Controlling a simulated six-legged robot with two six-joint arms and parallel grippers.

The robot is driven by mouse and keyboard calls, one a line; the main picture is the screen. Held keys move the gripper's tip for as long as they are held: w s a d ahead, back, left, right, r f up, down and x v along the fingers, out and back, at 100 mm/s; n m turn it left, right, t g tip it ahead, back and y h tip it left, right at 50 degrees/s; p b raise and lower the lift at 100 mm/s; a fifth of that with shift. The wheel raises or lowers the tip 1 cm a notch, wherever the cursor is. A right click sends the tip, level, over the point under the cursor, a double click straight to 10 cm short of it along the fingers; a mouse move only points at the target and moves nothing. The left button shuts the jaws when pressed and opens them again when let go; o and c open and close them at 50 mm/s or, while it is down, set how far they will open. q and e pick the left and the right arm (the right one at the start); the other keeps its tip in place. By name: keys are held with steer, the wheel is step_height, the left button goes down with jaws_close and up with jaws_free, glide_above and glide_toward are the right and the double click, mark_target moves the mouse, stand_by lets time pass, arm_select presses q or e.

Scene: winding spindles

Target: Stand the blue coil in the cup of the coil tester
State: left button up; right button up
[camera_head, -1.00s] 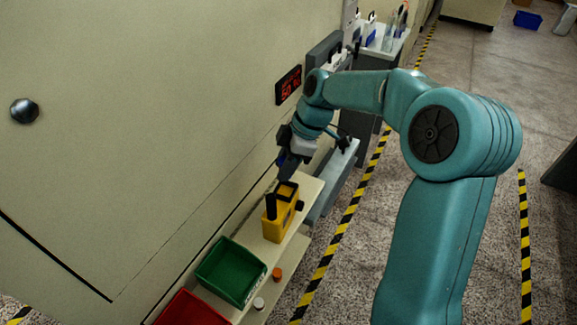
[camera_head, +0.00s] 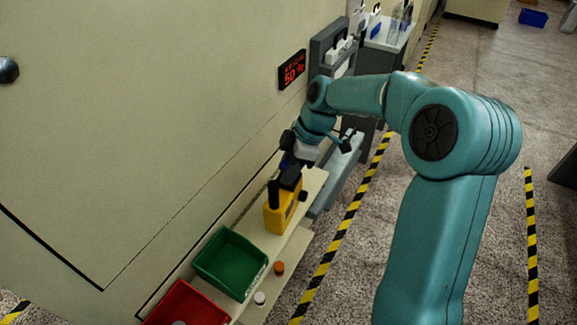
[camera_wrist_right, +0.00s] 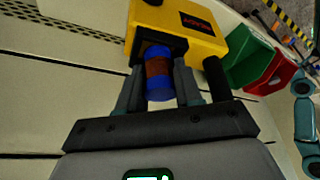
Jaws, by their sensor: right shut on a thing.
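My right gripper (camera_head: 290,180) is just above the yellow coil tester (camera_head: 279,217) in the head view. In the right wrist view its fingers (camera_wrist_right: 159,92) are shut on the blue coil (camera_wrist_right: 159,88), a blue spool with a copper-brown winding around its middle. The coil's far end is close against the yellow tester (camera_wrist_right: 196,30) in that view. I cannot tell whether it touches or sits inside the cup, as the cup is hidden. The tester has a black post on one side. My left gripper is in neither view.
A green bin (camera_head: 231,263) and a red bin (camera_head: 186,306) stand on the shelf nearer me. An orange piece (camera_head: 279,268) and a white piece (camera_head: 259,297) lie beside them. A wall with a red display (camera_head: 292,70) runs along the left. Open floor lies right.

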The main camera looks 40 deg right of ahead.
steer(key=shift+s+a+f, duration=0.1)
steer(key=shift+s+f, duration=0.05)
steer(key=shift+f, duration=0.25)
steer(key=o, duration=1.1)
steer(key=shift+f, duration=0.15)
steer(key=shift+o, duration=0.2)
steer(key=v, duration=1.7)
steer(key=shift+r, duration=0.2)
steer(key=shift+w, duration=0.25)
